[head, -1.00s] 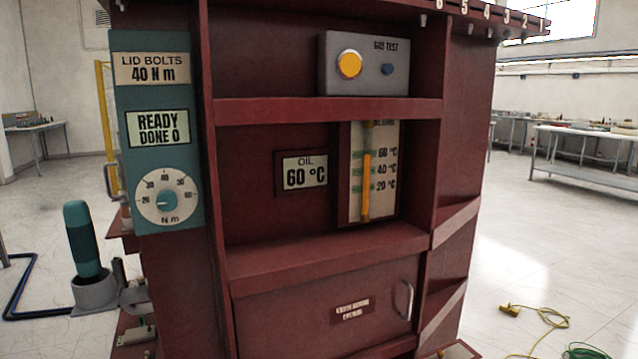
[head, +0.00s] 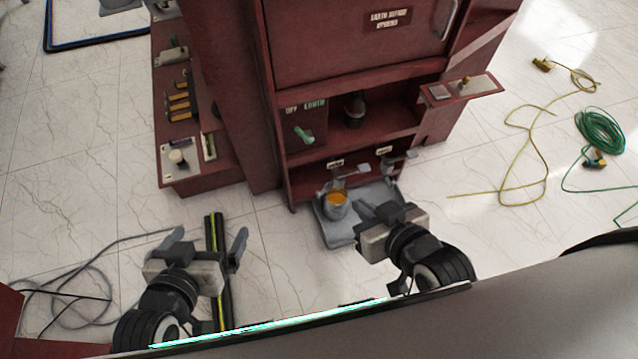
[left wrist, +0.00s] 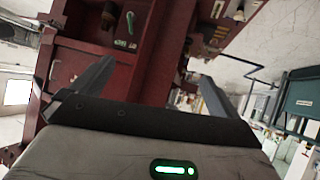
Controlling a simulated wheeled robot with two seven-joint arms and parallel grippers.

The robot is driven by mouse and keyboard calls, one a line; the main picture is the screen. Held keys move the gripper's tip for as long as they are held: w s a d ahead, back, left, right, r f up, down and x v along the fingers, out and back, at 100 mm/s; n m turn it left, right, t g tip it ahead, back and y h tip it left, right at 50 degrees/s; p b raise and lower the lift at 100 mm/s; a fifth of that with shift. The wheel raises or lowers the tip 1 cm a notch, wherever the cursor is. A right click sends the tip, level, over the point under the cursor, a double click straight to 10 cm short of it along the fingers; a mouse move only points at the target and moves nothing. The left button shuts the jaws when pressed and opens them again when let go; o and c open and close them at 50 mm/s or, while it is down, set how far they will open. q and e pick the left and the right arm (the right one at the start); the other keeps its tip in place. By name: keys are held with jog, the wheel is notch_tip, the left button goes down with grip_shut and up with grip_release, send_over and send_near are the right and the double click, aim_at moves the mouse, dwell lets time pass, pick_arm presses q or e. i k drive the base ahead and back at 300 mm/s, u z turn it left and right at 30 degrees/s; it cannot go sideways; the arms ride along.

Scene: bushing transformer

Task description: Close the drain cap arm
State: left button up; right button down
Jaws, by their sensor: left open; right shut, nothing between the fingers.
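Low on the red cabinet's front, two small grey lever-like fittings, a left one (head: 348,171) and a right one (head: 397,160), sit below small white labels. I cannot tell for sure which is the drain cap arm or how far it is swung. A grey cup with orange contents (head: 336,204) stands in the tray below the left fitting. My right gripper (head: 372,208) is shut and empty, over the tray's right part and below the fittings. My left gripper (head: 206,242) is open and empty, left of the cabinet front; its spread fingers also show in the left wrist view (left wrist: 155,82).
The grey tray (head: 340,238) lies on the floor at the cabinet's foot. A shelf (head: 302,160) above holds a green handle (head: 303,134) and a dark knob-like part (head: 354,110). A black-yellow bar (head: 214,228) lies by my left gripper. Cables (head: 540,150) lie at right.

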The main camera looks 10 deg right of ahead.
aim_at(328, 186)
jog(key=z, duration=0.25)
jog(key=k, duration=0.45)
jog(key=z, duration=0.9)
jog(key=i, duration=0.85)
jog(key=u, duration=0.85)
